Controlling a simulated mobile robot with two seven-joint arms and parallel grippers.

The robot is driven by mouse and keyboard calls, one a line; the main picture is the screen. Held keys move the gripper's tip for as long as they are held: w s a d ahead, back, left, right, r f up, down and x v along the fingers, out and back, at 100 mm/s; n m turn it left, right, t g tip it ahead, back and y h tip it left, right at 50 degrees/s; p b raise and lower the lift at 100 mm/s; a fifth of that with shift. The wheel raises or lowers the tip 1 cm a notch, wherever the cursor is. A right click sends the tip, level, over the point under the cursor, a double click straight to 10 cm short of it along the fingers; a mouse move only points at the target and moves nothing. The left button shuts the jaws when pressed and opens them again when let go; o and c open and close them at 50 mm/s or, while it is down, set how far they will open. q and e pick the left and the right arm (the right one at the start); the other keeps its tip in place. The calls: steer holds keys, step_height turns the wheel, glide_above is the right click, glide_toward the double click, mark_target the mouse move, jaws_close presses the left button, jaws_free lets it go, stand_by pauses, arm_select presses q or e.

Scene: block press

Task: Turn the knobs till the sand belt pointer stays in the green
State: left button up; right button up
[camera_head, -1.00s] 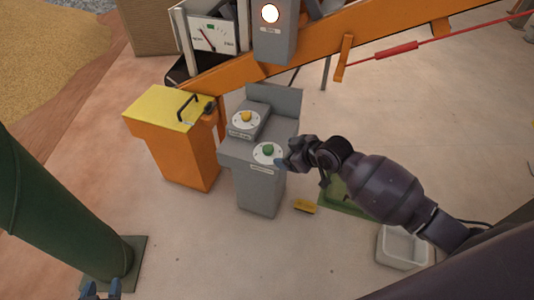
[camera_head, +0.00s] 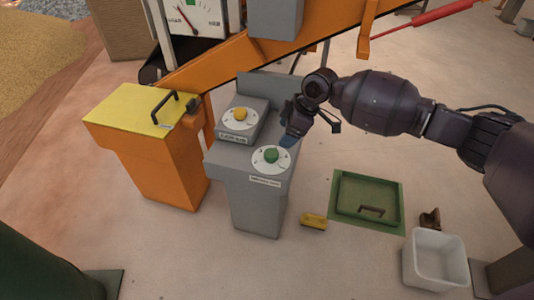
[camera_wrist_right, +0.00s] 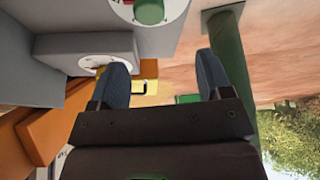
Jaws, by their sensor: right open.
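In the head view the grey control pedestal (camera_head: 258,205) carries a green knob (camera_head: 271,156) on a white dial and, on a raised block behind it, a yellow knob (camera_head: 239,114). The white gauge (camera_head: 205,22) is cut off at the top edge. Its red pointer leans left, apparently left of the green mark. My right gripper (camera_head: 289,139) is above and right of the green knob, apparently apart from it. The right wrist view shows its open, empty fingers (camera_wrist_right: 163,82), with the green knob (camera_wrist_right: 150,11) at the top edge. My left gripper is out of view.
An orange box with a yellow lid and black handle (camera_head: 165,107) stands left of the pedestal. An orange beam (camera_head: 300,45) crosses behind.

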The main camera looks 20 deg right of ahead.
mark_target(272, 153)
steer(key=shift+g, duration=0.3)
steer(key=b+x, duration=0.1)
steer(key=x, duration=0.2)
steer(key=w+d+b+x, duration=0.1)
steer(key=b+x, duration=0.1)
steer(key=x, duration=0.1)
steer(key=b+x, duration=0.1)
steer(key=x, duration=0.2)
steer(key=shift+w+f, duration=0.25)
steer(key=shift+f, duration=0.2)
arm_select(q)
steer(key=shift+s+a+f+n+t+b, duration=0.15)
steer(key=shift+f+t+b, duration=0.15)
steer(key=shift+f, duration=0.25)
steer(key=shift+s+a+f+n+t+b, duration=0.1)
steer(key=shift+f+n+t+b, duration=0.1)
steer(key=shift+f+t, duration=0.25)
arm_select(e)
steer(key=shift+w+a+f, duration=0.25)
steer(key=shift+a+f, duration=0.05)
steer(key=shift+f, duration=0.3)
steer(key=c, duration=0.9)
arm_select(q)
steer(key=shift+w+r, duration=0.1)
arm_select(e)
steer(key=shift+r, duration=0.1)
